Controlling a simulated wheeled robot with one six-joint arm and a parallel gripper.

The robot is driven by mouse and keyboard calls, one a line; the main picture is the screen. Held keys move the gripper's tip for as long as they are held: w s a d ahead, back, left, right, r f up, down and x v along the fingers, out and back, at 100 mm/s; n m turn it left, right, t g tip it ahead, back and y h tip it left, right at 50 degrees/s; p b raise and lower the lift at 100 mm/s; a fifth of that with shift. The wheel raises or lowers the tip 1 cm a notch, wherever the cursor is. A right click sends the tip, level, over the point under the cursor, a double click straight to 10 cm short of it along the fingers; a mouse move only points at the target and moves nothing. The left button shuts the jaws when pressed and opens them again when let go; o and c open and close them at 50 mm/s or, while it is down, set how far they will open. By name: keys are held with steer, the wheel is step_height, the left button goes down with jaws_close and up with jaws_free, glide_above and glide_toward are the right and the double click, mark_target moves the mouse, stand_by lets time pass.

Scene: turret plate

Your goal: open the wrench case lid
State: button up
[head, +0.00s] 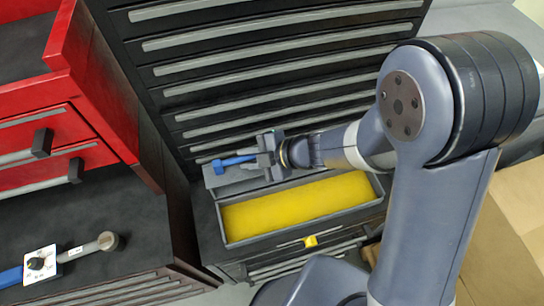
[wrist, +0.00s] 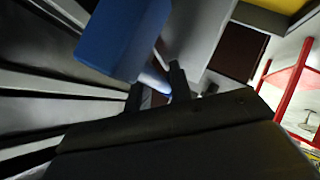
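The wrench case (head: 378,190) is a long grey box at the centre of the head view. Its yellow inside shows from above, with a yellow latch (head: 310,241) on the front. A grey lid panel (head: 232,180) stands up along its back edge. A blue handle-like part (head: 235,160) is at the lid's upper left and looms as a blue block in the wrist view (wrist: 122,38). My gripper (head: 268,150) is beside it, behind the case. In the wrist view its fingers (wrist: 157,90) are apart, with a thin pale-blue rod crossing the gap. Contact is unclear.
A black drawer cabinet (head: 270,70) rises close behind my gripper. Red drawers (head: 50,140) stand open at left. A blue-handled wrench (head: 105,241) and a white dial piece (head: 40,264) lie on the dark left top. Cardboard (head: 500,240) is at right.

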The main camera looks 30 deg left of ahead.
steer(key=shift+d, duration=0.1)
steer(key=v, duration=0.4)
steer(key=shift+w+d+r, duration=0.15)
steer(key=shift+w+r, duration=0.05)
steer(key=shift+r, duration=0.1)
steer(key=w+d+b, duration=0.1)
steer(key=w+d, duration=0.2)
steer(key=d, duration=0.8)
steer(key=shift+w+d, duration=0.25)
steer(key=shift+d, duration=0.15)
